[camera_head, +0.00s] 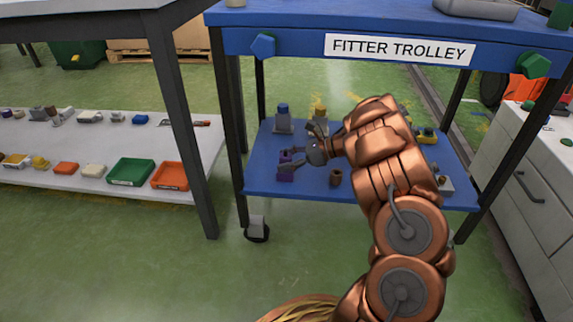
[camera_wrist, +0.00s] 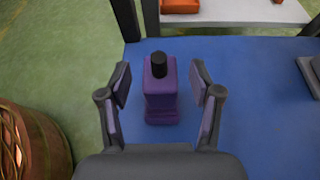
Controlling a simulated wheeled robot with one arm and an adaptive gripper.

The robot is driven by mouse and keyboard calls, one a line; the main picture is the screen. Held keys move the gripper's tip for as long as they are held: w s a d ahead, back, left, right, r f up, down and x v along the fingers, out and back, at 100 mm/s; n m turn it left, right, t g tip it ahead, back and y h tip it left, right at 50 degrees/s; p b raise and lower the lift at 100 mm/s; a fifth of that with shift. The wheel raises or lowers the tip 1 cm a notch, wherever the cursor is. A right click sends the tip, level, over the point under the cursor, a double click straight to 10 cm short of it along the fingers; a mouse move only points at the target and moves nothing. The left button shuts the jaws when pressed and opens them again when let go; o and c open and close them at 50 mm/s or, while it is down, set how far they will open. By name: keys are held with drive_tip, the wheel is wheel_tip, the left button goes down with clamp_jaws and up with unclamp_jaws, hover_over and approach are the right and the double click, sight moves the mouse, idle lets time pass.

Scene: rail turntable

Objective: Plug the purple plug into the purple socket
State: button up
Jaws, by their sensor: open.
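A purple block-shaped piece with a black round stub on top (camera_wrist: 161,88) stands upright on the blue lower shelf, with a wider purple foot at its near side. I cannot tell whether it is the purple plug alone or the plug seated in the purple socket. It also shows in the head view (camera_head: 285,175), partly hidden by my gripper. My gripper (camera_wrist: 160,85) is open and empty, with one finger on each side of the purple piece and gaps visible on both sides. In the head view my gripper (camera_head: 288,159) reaches left over the shelf.
The shelf (camera_head: 262,183) sits below the trolley top (camera_head: 290,18). A blue-topped grey piece (camera_head: 283,118) and a yellow-topped piece (camera_head: 320,113) stand behind. Dark trolley posts (camera_head: 236,140) flank the shelf.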

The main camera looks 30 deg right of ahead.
wheel_tip(320, 180, up, 8)
drive_tip(key=shift+f, duration=0.1)
drive_tip(key=shift+d, duration=0.1)
idle(0.4)
